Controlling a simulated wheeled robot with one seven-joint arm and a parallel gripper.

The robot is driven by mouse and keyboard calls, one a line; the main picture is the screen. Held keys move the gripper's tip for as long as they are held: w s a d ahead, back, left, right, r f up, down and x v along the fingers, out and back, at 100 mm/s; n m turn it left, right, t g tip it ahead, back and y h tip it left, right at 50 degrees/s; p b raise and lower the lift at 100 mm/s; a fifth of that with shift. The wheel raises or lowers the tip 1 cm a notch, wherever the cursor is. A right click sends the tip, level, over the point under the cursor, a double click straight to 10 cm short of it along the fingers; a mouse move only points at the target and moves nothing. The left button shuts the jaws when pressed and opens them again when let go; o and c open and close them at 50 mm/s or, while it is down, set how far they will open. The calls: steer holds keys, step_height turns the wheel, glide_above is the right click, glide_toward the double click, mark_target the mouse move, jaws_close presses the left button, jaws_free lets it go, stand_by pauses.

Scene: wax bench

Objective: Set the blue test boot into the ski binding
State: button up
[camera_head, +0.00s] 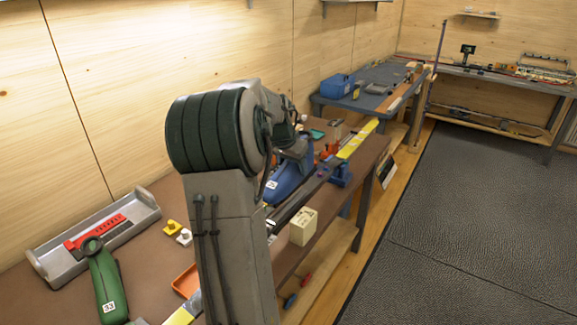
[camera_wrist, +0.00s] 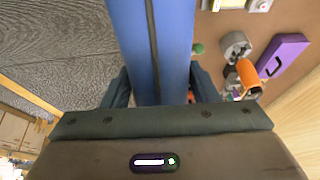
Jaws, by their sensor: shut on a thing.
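The blue test boot (camera_head: 287,182), with a white number label, is over or beside the ski (camera_head: 357,141) on the brown bench in the head view. My gripper (camera_wrist: 160,92) is shut on the blue boot, whose blue body (camera_wrist: 174,35) with a dark centre line stands between the fingers in the wrist view. In the head view my arm hides much of the gripper and the middle of the ski. The ski is yellow at the ends and dark in the middle. The binding cannot be clearly made out, nor whether the boot touches it.
A green boot (camera_head: 106,281) and a grey tray (camera_head: 52,262) with a red tool lie at left. An orange tray (camera_head: 187,281) and a cream box (camera_head: 303,227) are near my arm. A blue vise (camera_head: 341,176) stands beside the ski. Open floor lies right.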

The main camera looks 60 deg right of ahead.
mark_target(284, 167)
steer(key=shift+f+b, duration=2.3)
steer(key=shift+f, duration=0.6)
steer(key=shift+f+b, duration=1.05)
steer(key=shift+f, duration=0.1)
steer(key=o, duration=1.2)
steer(key=v, duration=1.3)
steer(key=shift+a+r+b, duration=0.25)
steer(key=shift+r+b, duration=0.05)
steer(key=shift+b, duration=0.1)
